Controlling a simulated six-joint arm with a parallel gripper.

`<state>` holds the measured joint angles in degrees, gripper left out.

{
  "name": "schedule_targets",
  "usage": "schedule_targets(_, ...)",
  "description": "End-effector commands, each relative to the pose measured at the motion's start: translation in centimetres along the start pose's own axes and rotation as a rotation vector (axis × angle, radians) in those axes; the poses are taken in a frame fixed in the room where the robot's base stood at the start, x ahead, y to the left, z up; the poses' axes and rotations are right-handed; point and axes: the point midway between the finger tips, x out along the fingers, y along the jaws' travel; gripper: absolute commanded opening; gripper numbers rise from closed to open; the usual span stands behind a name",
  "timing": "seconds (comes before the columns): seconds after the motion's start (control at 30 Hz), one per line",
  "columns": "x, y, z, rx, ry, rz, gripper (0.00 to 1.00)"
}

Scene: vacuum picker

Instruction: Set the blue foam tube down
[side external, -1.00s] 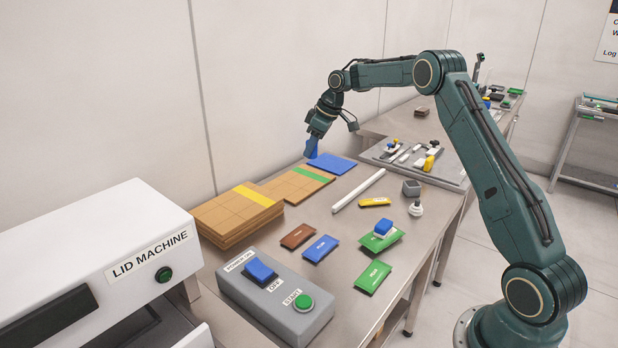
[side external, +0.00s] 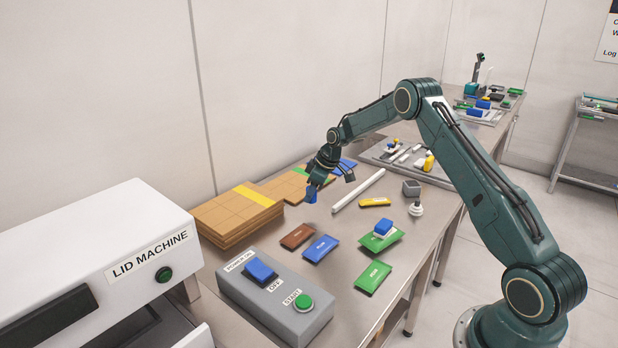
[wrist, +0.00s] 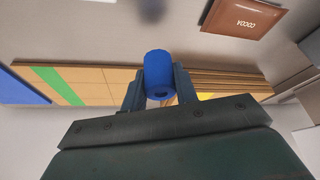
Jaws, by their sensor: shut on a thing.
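In the side view my gripper (side external: 314,184) points down, shut on the blue tube (side external: 311,195), which shows only as a small blue patch at the fingertips. It is in front of the green-striped cardboard stack (side external: 285,184) and beyond the brown packet. Whether the tube touches the table is not clear.
The yellow-striped cardboard stack (side external: 228,222) is to the left. A brown cocoa packet (side external: 297,236), a blue packet (side external: 320,248) and a white rod (side external: 358,190) lie nearby. The grey switch box (side external: 275,290) stands in front. Bare table lies between the packets and the rod.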

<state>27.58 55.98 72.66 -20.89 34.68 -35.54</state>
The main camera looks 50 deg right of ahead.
Motion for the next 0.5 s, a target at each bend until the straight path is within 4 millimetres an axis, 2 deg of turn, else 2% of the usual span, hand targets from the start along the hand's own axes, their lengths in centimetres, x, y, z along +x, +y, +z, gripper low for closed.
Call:
schedule_targets(0.27, 0.4, 0.0, 0.1, -0.001, 0.001, 0.0, 0.08)
schedule_targets(0.5, 2.6, 0.0, 1.1, -0.001, 0.0, -0.001, 0.08)
